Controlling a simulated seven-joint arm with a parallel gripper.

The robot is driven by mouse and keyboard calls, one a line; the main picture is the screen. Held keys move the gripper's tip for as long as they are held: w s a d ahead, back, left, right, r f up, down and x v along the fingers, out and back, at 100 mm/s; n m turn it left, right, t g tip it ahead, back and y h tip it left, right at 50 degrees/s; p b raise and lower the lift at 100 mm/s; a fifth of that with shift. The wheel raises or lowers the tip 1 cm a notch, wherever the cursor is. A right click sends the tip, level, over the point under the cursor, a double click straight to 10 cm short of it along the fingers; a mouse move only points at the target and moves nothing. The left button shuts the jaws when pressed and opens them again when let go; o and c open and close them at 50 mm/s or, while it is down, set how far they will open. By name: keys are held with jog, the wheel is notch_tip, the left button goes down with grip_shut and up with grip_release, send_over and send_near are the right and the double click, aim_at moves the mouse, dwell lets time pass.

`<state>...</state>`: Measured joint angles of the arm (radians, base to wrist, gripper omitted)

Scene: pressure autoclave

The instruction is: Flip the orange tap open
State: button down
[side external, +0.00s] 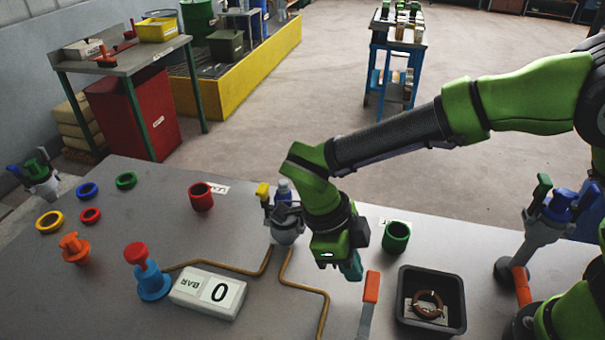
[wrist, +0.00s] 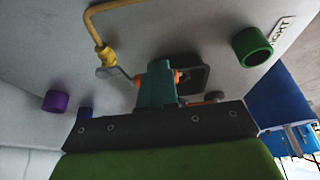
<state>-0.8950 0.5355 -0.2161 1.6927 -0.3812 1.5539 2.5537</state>
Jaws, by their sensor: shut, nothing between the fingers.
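The orange tap (side external: 371,287) shows in the side external view as an orange grip on a flat grey lever, standing up near the front edge of the panel. My gripper (side external: 351,268) is just up and left of the orange grip, its teal fingers pointing down and shut with nothing between them. In the wrist view the teal fingers (wrist: 157,85) cover the middle of the tap, and orange bits (wrist: 180,77) show at both sides of them. I cannot tell whether the fingers touch the grip. The tap's base is out of frame in the side view.
A black tray (side external: 455,322) with a copper-coloured ring is right of the tap. A green cup (side external: 397,237) stands behind it. Brass pipes (side external: 308,288) and a pressure display (side external: 208,293) reading 0 are to the left. An orange knob (side external: 75,247) is far left.

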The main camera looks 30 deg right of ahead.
aim_at(378, 278)
jog(key=shift+s+d, duration=0.45)
jog(key=shift+d, duration=0.25)
dwell(0.5)
jog(key=shift+s+d, duration=0.2)
jog(key=shift+d, duration=0.15)
jog(key=shift+s+d, duration=1.2)
jog(key=shift+s, duration=0.8)
jog(key=shift+s+d, duration=0.45)
jog(key=shift+s, duration=0.75)
jog(key=shift+s+d, duration=0.4)
jog(key=shift+s, duration=0.8)
jog(key=shift+s+a+m+g+y, duration=0.15)
jog(key=shift+s+a+m+y, duration=0.1)
jog(key=shift+s+m, duration=0.45)
jog(key=shift+s+a+m+g+y, duration=0.15)
jog(key=shift+s+m+y, duration=0.1)
jog(key=shift+s+m, duration=0.45)
jog(key=shift+w, duration=0.1)
